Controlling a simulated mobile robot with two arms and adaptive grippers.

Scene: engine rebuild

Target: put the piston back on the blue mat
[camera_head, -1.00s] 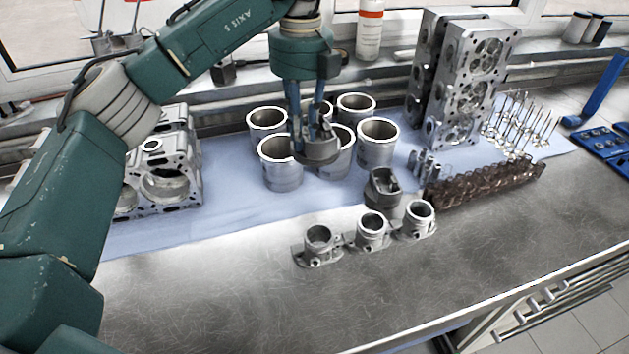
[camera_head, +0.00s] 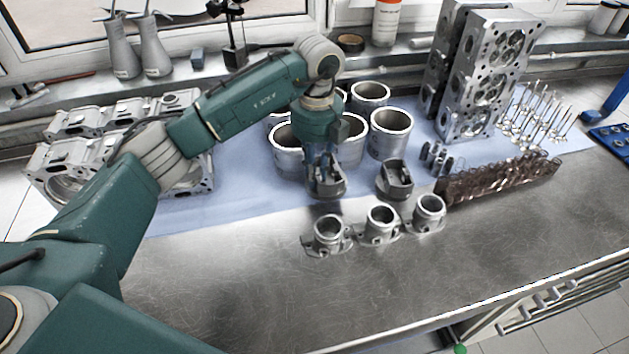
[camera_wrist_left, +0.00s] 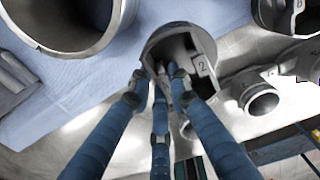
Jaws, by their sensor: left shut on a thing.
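A grey metal piston (camera_head: 327,184) is in my left gripper (camera_head: 324,166), in front of the cylinder liners. In the left wrist view the blue fingers (camera_wrist_left: 165,82) reach into the open underside of the piston (camera_wrist_left: 196,48), which bears a number 2. The blue mat (camera_head: 225,195) spreads under the liners, and the piston shows over its front edge; whether it touches the mat I cannot tell. Another piston (camera_head: 394,179) stands to the right, near the mat's front edge. My right gripper is not in view.
Several cylinder liners (camera_head: 388,135) stand just behind the held piston. Three small flanged housings (camera_head: 381,226) stand in front on the bare metal bench (camera_head: 240,275). A brown row of springs (camera_head: 500,180) lies at right.

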